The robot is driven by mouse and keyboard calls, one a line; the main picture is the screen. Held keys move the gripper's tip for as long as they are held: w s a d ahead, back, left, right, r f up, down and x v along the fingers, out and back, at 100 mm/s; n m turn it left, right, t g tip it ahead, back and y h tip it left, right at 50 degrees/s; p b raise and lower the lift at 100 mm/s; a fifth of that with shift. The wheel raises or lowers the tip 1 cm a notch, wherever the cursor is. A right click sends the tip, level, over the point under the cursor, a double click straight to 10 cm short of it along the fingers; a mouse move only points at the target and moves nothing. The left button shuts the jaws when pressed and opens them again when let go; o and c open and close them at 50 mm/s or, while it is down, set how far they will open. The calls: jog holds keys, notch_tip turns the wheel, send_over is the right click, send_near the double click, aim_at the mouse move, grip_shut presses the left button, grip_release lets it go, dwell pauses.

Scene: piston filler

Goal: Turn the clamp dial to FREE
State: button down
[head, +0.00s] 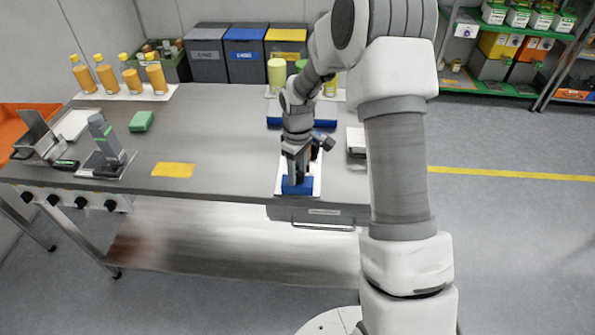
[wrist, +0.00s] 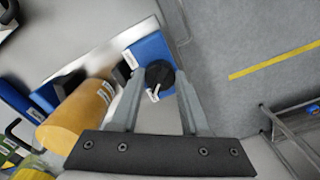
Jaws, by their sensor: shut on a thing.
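The clamp dial (wrist: 160,76) is a round black knob with a white pointer mark, on a blue block (wrist: 148,48). In the wrist view the pointer aims toward the lower left of the picture. My gripper (wrist: 155,72) has one finger on each side of the dial and is shut on it. In the head view my gripper (head: 296,178) points down over the blue block (head: 298,187) near the table's front edge, and hides the dial. I cannot read any lettering around the dial.
An orange-yellow cylinder (wrist: 75,118) lies beside the gripper in the wrist view. The grey table (head: 220,130) carries a yellow patch (head: 173,170), a green block (head: 141,121), a grey stand (head: 105,140) and several orange bottles (head: 107,77). The table's middle is mostly clear.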

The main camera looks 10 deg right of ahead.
aim_at(298, 175)
dwell(0.4)
jog(key=shift+c, duration=1.9)
grip_release()
jog(key=shift+r, duration=0.1)
notch_tip(298, 175, up, 17)
jog(key=shift+r+p, duration=0.15)
jog(key=shift+p, duration=0.2)
jog(key=shift+r, duration=0.1)
